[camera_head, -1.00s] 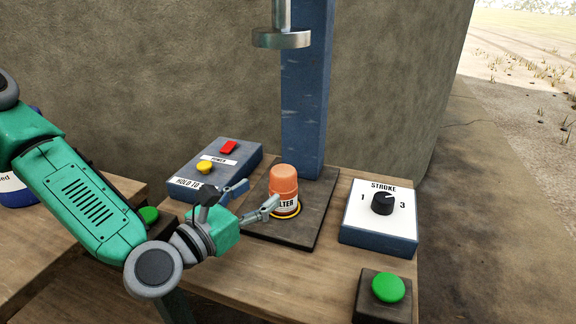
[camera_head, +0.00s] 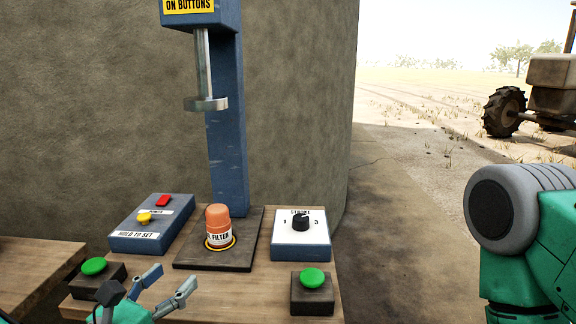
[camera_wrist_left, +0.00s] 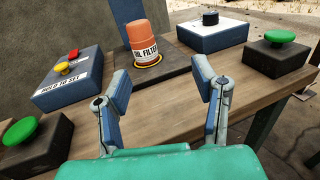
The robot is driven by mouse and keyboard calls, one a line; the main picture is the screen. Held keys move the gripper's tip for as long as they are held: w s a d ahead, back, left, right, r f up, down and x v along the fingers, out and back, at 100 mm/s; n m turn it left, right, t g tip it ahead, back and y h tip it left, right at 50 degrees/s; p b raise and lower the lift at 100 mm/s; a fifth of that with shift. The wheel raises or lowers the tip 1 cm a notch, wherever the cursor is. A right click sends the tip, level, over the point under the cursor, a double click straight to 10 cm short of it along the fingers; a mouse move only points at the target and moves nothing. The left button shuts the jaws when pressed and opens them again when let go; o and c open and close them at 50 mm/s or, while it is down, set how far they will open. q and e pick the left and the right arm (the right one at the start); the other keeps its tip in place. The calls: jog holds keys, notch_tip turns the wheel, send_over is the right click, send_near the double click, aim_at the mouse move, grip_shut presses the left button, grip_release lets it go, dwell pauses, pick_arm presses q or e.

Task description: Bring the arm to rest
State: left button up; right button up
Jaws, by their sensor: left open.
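My left gripper (camera_head: 167,288) is low in the head view, in front of the bench. Its two fingers are spread apart and empty. The left wrist view also shows the open gripper (camera_wrist_left: 168,82), with the orange oil filter (camera_wrist_left: 147,40) beyond the fingertips and apart from them. In the head view the oil filter (camera_head: 218,222) stands upright in a yellow ring on the dark press plate (camera_head: 247,236). The press ram (camera_head: 206,103) hangs above it with a clear gap. My right arm (camera_head: 520,240) shows at the right edge; its gripper is out of view.
A blue box (camera_head: 125,241) with red and yellow buttons stands left of the plate. A STROKE dial box (camera_head: 300,253) stands right of it. Green buttons sit at the front left (camera_head: 94,266) and front right (camera_head: 313,278). A tractor (camera_head: 545,95) is outside, far off.

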pick_arm(q)
jog(key=s+d+f+m+g, duration=0.1)
jog(key=s+f+m+g, duration=0.45)
jog(key=f+m, duration=0.45)
jog(key=s+d+f+m+g, duration=0.2)
jog(key=s+f+m+g, duration=0.2)
jog(key=s+f+m, duration=0.5)
jog(key=s+a+f+m+g+y, duration=0.6)
jog(key=s+a+f+m, duration=0.5)
jog(key=s+m, duration=0.1)
jog(key=shift+a+m+g, duration=0.2)
jog(key=shift+m+g, duration=0.15)
jog(key=shift+m, duration=0.55)
